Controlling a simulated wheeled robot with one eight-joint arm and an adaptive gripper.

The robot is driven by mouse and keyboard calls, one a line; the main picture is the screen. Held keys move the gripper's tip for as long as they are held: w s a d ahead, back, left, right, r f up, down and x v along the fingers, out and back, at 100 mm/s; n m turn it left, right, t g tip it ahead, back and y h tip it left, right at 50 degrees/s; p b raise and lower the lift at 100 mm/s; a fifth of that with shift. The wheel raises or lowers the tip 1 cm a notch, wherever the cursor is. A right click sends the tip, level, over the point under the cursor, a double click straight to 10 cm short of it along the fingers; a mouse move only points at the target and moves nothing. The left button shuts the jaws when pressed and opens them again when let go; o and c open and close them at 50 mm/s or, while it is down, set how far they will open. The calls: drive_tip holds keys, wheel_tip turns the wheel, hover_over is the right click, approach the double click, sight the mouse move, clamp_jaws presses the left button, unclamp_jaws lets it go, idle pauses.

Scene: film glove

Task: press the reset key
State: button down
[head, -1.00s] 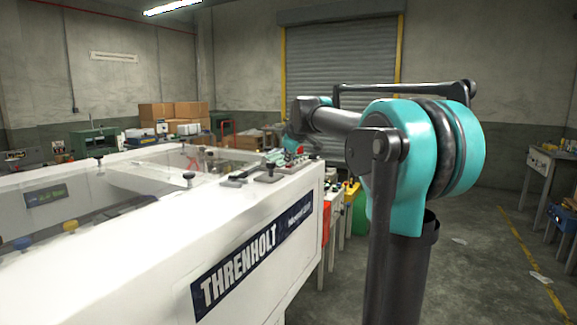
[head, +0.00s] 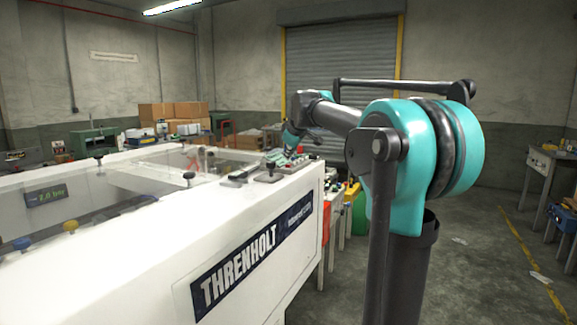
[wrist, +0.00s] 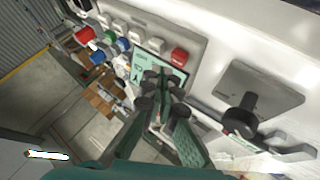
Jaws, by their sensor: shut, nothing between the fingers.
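In the wrist view a pale control panel (wrist: 200,45) carries several coloured keys. They include a red square key (wrist: 179,56), a row of white keys (wrist: 120,26), a green key (wrist: 108,37), a blue key (wrist: 97,57) and a round red button (wrist: 84,35). A small teal screen (wrist: 146,58) sits beside the red square key. No key label is readable, so I cannot tell which is the reset key. My gripper (wrist: 160,82) is shut and empty, its tips in front of the screen; contact cannot be told. In the head view my wrist hides most of the panel.
The long white THRENHOLT machine (head: 150,255) fills the left, with dark knobs along its top. A dark knob on a grey plate (wrist: 240,118) stands right of my gripper in the wrist view. Floor to the right (head: 480,270) is open; workbenches stand at the far right.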

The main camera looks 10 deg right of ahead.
drive_tip(key=shift+r, duration=0.1)
drive_tip(key=shift+r, duration=2.4)
drive_tip(key=shift+s, duration=0.1)
